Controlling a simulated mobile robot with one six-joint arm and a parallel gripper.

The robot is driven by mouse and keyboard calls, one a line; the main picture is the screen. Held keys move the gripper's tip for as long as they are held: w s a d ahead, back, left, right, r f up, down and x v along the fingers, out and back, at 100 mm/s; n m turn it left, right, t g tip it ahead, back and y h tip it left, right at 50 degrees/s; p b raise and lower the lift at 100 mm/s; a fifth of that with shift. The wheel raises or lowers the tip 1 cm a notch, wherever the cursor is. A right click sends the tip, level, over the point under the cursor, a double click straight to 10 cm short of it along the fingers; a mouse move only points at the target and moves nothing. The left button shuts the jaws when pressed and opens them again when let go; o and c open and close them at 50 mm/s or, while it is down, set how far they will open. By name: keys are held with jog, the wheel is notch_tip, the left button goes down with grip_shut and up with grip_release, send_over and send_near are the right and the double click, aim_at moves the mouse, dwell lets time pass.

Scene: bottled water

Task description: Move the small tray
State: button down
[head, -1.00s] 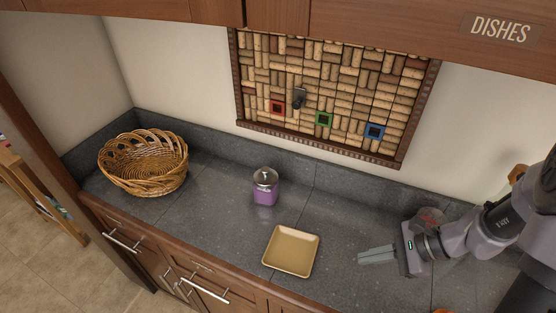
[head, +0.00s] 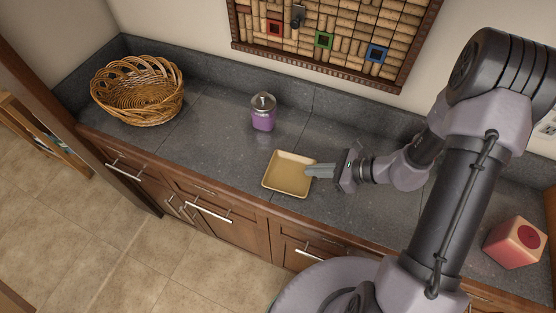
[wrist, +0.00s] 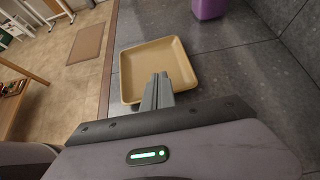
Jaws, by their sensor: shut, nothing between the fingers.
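The small tray (head: 287,174) is a square, shallow, tan dish on the dark grey counter, near its front edge. In the wrist view the tray (wrist: 150,62) lies just ahead of my fingers. My gripper (head: 312,171) reaches in from the right, with its fingertips at the tray's right rim. In the wrist view my gripper (wrist: 158,88) has its two fingers together with nothing between them, and they overlap the tray's near rim. I cannot tell whether they touch the tray or hover over it.
A purple jar with a metal lid (head: 263,112) stands behind the tray. A wicker basket (head: 138,92) sits at the far left of the counter. A red box (head: 514,243) is at the right. The counter (head: 205,145) left of the tray is clear.

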aim_at(290, 171)
jog(key=w+a, duration=0.1)
jog(key=a, duration=0.2)
jog(key=w+a, duration=0.1)
jog(key=a, duration=0.3)
jog(key=w+a+b, duration=0.1)
jog(key=a, duration=0.2)
jog(key=shift+w+a+f, duration=0.35)
jog(key=shift+f, duration=0.05)
jog(key=shift+f+b, duration=0.4)
jog(key=shift+b, duration=0.05)
jog(key=shift+d, duration=0.15)
jog(key=d, duration=0.2)
jog(key=s+d, duration=0.1)
jog(key=shift+s+d, duration=0.15)
jog(key=shift+d, duration=0.25)
jog(key=shift+a, duration=0.15)
jog(key=shift+r, duration=0.1)
